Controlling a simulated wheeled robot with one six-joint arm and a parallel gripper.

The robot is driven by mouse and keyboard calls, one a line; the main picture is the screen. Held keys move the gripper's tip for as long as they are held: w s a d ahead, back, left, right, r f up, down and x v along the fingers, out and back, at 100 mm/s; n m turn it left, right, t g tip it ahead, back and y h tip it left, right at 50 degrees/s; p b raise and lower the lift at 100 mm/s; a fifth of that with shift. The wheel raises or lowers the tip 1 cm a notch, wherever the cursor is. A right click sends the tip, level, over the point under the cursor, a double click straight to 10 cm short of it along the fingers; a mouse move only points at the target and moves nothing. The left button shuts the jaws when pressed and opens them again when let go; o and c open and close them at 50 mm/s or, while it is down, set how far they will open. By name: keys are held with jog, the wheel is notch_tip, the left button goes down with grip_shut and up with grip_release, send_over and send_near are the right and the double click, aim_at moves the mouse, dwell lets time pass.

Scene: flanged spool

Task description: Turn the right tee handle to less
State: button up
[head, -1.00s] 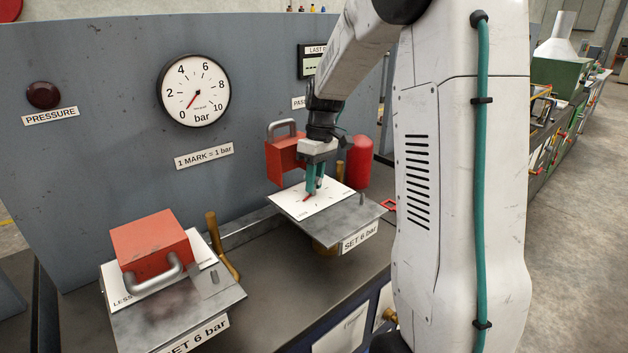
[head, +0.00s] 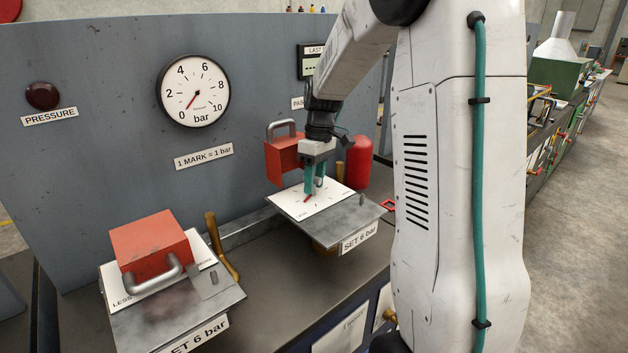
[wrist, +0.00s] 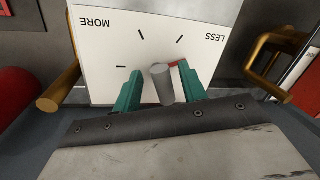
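The right dial plate (head: 290,203), white with tick marks and a red pointer (head: 308,198), sits on the right bench unit. The wrist view shows the plate (wrist: 110,55) with MORE at left and LESS at right. The right tee handle shows there as a grey rounded post (wrist: 162,86). My gripper (wrist: 160,80) is open, one teal finger on each side of the post, with gaps visible. The red pointer shows beside the right finger. In the head view my gripper (head: 315,183) is low over the plate, and its fingers mostly hide the handle.
A red cover (head: 283,160) with a grey grip stands raised behind the right plate. The left unit has a red cover (head: 150,245) lying over its plate. A gauge (head: 195,91) reads near 0 bar. A red cylinder (head: 359,163) and brass bars (head: 221,250) stand close by.

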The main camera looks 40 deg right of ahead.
notch_tip(320, 180, up, 8)
jog(key=d, duration=0.1)
jog(key=shift+w+d+f, duration=0.15)
jog(key=shift+w+d, duration=0.1)
jog(key=shift+w, duration=0.05)
jog(key=shift+o, duration=0.4)
